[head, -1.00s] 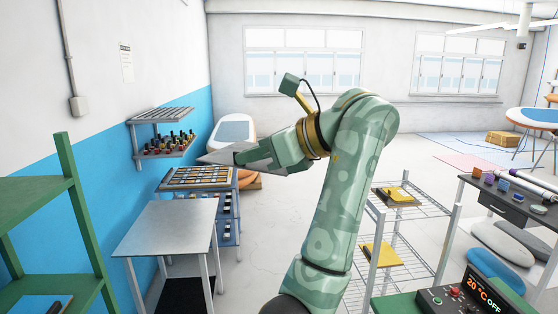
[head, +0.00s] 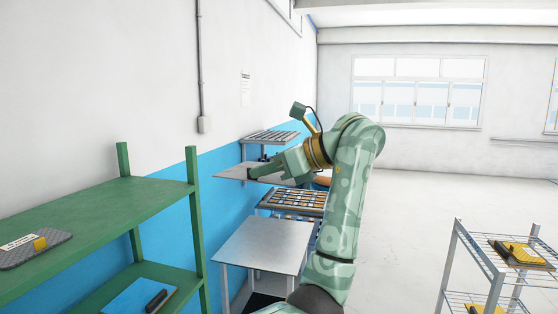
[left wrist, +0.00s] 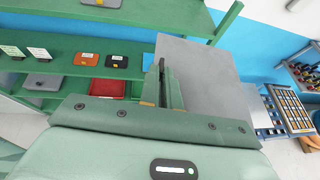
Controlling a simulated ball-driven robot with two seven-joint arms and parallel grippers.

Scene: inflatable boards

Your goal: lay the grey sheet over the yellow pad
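My left gripper (head: 256,173) is shut on the edge of a thin, flat grey sheet (head: 231,173), held up in the air above and behind the grey metal table. In the left wrist view the sheet (left wrist: 205,65) spreads out beyond the narrow fingers (left wrist: 165,82). A flat yellow pad-like piece (head: 525,254) with a dark item on it lies on the upper level of the wire rack at the right, well away from the gripper. Another yellow piece (head: 487,309) shows on the lower level, partly cut off. I cannot tell which is the task's pad. My right gripper is out of view.
The grey metal table (head: 262,243) is bare. A green shelf (head: 110,215) stands at the left with a dark board and a blue board. A rack of small parts (head: 297,200) stands behind the table. The wire rack (head: 487,258) is at the right; open floor lies between.

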